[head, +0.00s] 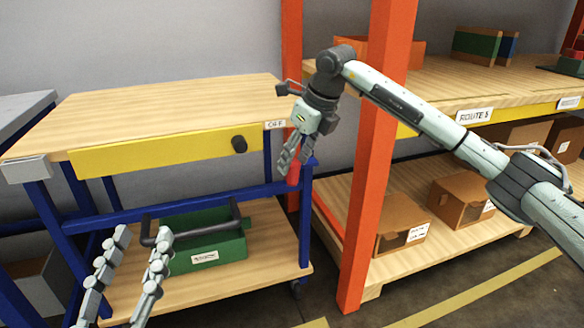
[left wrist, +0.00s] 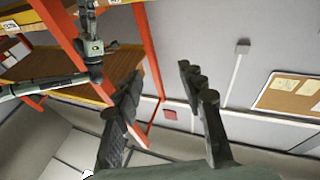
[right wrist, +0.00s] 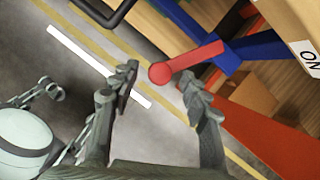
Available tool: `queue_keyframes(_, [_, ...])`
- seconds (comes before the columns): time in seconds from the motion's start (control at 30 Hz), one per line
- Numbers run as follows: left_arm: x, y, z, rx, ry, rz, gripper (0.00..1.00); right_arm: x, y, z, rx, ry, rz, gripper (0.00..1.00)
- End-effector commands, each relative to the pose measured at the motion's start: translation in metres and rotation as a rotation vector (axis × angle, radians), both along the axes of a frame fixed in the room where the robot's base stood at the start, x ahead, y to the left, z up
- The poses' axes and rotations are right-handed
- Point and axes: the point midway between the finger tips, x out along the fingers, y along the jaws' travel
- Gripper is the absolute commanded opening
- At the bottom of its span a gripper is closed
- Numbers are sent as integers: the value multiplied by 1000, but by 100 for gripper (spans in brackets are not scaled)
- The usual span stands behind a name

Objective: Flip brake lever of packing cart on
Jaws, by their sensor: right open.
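The packing cart (head: 180,104) has a wooden top, a yellow front panel and blue legs. Its red brake lever (head: 293,176) is at the right front leg, partly hidden by my right gripper (head: 292,158). In the right wrist view the lever (right wrist: 190,62) points toward my right gripper (right wrist: 158,84), its round end near the gap between the open fingers. I cannot tell whether they touch. An OFF label (head: 275,125) shows in the head view and an ON label (right wrist: 310,57) in the right wrist view. My left gripper (head: 140,240) is open and empty before the cart.
A green toolbox (head: 208,250) with a dark handle sits on the cart's lower shelf (head: 262,285). An orange rack post (head: 375,160) stands close right of the cart, with cardboard boxes (head: 462,200) on the rack's lower shelf. The floor (head: 480,290) in front of the rack is clear.

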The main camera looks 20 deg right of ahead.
Motion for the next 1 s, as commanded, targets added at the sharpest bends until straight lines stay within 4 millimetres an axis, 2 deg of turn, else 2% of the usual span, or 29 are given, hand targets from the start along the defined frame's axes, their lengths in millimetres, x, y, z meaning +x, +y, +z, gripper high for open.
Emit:
queue_keyframes(0.03, [-1, -1, 2, -9, -14, -3, 40, 2, 1, -8, 0, 2, -1, 46])
queue_keyframes(0.2, [-4, -2, 10, -26, -46, -8, 40, 8, 5, -22, 1, 1, 2, 46])
queue_keyframes(0.53, [-5, -3, 12, -31, -56, -9, 40, 9, 6, -25, 1, -1, 1, 45])
queue_keyframes(0.9, [-5, -3, 12, -31, -56, -9, 40, 9, 6, -25, 2, -1, 2, 0])
queue_keyframes(1.0, [-5, -3, 12, -31, -56, -9, 40, 9, 6, -25, 3, -1, 1, 0])
